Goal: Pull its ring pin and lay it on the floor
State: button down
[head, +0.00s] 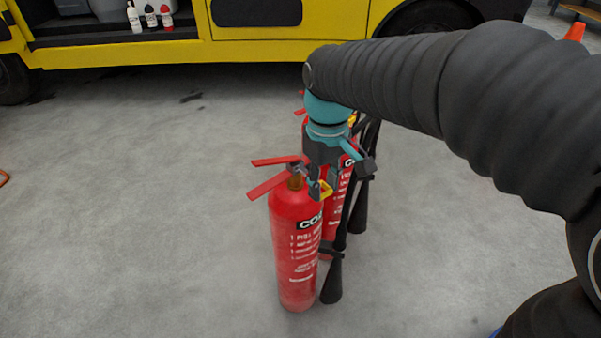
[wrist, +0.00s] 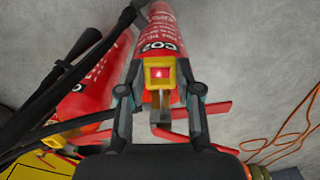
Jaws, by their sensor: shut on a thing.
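The nearer red CO2 extinguisher (head: 296,250) stands upright on the floor, its red levers (head: 272,182) pointing left. Its yellow ring pin (head: 325,190) shows at the right of the valve. In the wrist view the square yellow ring (wrist: 160,62) sits between my fingertips, in front of the extinguisher body (wrist: 165,35). My gripper (head: 320,183) reaches down from above and is shut on the ring; its fingertips also show in the wrist view (wrist: 160,73). I cannot tell whether the pin is still in the valve.
A second red extinguisher (head: 329,220) stands close behind, with black horns (head: 333,280) beside them both. A yellow truck (head: 290,45) with bottles (head: 150,16) on its shelf stands at the back. An orange cord (wrist: 283,140) lies on the floor. The floor (head: 130,220) at left is clear.

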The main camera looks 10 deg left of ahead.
jog(key=shift+s+d, duration=0.7)
jog(key=shift+d, duration=0.15)
jog(key=shift+f, duration=0.15)
